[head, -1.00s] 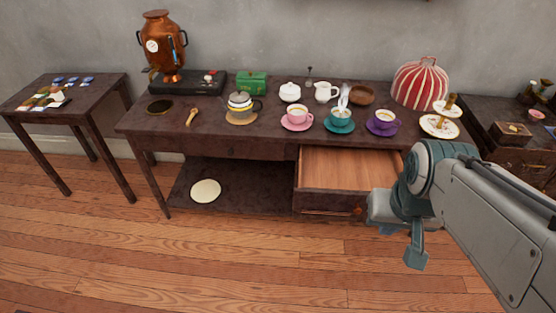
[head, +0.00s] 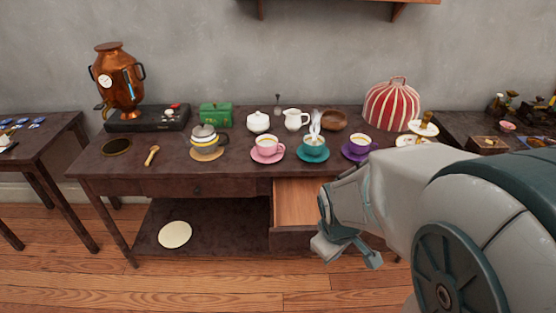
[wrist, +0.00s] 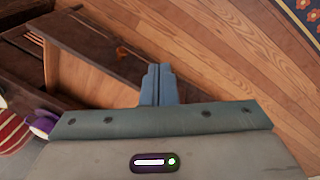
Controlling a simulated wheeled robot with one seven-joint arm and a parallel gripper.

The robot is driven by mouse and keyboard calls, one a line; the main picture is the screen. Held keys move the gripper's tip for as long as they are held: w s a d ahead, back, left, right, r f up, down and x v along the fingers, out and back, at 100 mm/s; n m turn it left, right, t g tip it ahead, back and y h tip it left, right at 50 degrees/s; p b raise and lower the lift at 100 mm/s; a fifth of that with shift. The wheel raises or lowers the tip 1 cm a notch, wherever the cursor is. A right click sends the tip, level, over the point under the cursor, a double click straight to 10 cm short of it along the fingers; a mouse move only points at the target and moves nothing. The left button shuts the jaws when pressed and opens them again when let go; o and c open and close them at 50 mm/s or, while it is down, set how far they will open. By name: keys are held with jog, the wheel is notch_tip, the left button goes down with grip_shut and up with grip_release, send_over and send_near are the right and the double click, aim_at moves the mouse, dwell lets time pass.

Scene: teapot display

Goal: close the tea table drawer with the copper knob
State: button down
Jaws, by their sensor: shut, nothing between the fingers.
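The tea table (head: 120,180) is dark wood. Its right drawer (head: 297,203) stands open, with a pale wood inside and a dark front. My arm hides the drawer's right part in the head view. The copper knob (wrist: 121,52) shows on the drawer front in the wrist view; it is hidden in the head view. My gripper (head: 345,248) is shut and empty in front of the drawer. In the wrist view its closed fingers (wrist: 158,84) point toward the drawer front, to the right of and below the knob, without visible contact with the knob.
Cups, including a purple cup (head: 360,144) and a teal cup (head: 313,146), stand on the tabletop above the drawer. A striped cosy (head: 392,106) stands at the back right. A low shelf holds a pale disc (head: 175,235). Wooden floor (head: 215,285) lies clear in front.

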jog(key=w+a+f+n+y+b, duration=0.25)
jog(key=f+n+b, duration=0.2)
jog(key=f, duration=0.45)
jog(key=w+a+r+n+t+y+b, duration=0.2)
jog(key=w+a+n+t+y, duration=0.1)
jog(key=w+a+n, duration=0.1)
jog(key=shift+a+n+t, duration=0.4)
jog(key=shift+a+n, duration=0.05)
jog(key=shift+a, duration=0.1)
